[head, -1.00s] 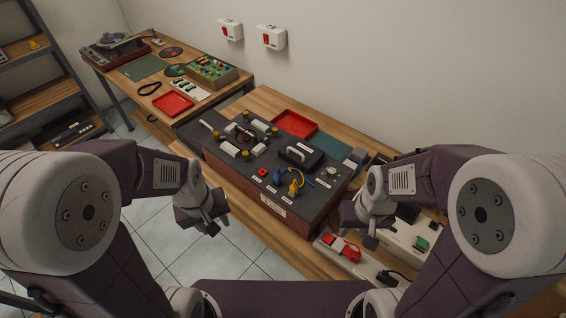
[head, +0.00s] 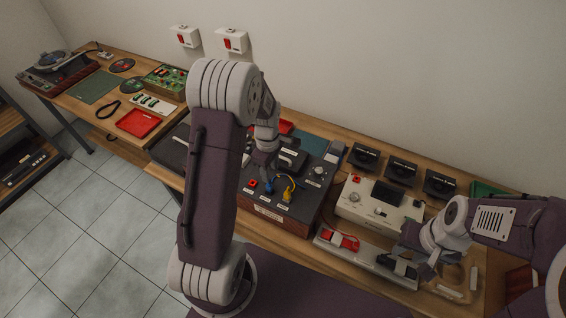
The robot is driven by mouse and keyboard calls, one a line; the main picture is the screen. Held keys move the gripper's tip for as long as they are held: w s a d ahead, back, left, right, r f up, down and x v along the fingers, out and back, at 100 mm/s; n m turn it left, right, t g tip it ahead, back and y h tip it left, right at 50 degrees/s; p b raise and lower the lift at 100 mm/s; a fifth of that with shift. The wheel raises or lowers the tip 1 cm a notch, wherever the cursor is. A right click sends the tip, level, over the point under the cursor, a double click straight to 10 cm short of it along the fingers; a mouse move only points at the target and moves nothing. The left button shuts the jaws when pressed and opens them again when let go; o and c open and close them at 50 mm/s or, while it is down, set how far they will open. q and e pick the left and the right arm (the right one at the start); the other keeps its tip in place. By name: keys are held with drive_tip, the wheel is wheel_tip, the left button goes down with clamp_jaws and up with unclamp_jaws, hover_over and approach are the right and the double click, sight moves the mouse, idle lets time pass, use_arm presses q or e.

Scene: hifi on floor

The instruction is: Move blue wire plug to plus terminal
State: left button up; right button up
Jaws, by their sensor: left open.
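The blue wire plug (head: 269,187) stands on the dark panel (head: 310,190) of the wood-sided unit, beside a yellow plug (head: 286,196) with a looping yellow wire. My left gripper (head: 264,170) is open, pointing down just above and behind the blue plug; contact cannot be told. My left arm hides the left part of the unit. The plus terminal cannot be made out at this size. My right gripper (head: 430,266) is at the lower right, near a black clip (head: 398,263) on a pale strip; its jaws are too unclear to judge.
A cream meter box (head: 365,207) stands right of the unit, with several black boxes (head: 402,170) behind it. A second bench on the left holds a turntable (head: 58,72) and a red tray (head: 138,123).

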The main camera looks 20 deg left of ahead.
sight(269, 185)
use_arm(q)
drive_tip(key=shift+s+a, duration=0.2)
drive_tip(key=shift+s, duration=0.1)
drive_tip(key=shift+s+f, duration=0.15)
drive_tip(key=shift+f, duration=0.05)
wheel_tip(269, 185, down, 8)
drive_tip(key=shift+f+p, duration=0.1)
drive_tip(key=shift+p, duration=0.9)
drive_tip(key=shift+f, duration=0.25)
drive_tip(key=shift+c, duration=0.3)
clamp_jaws()
drive_tip(key=shift+r+p, duration=0.45)
drive_tip(key=shift+r, duration=0.1)
idle(1.0)
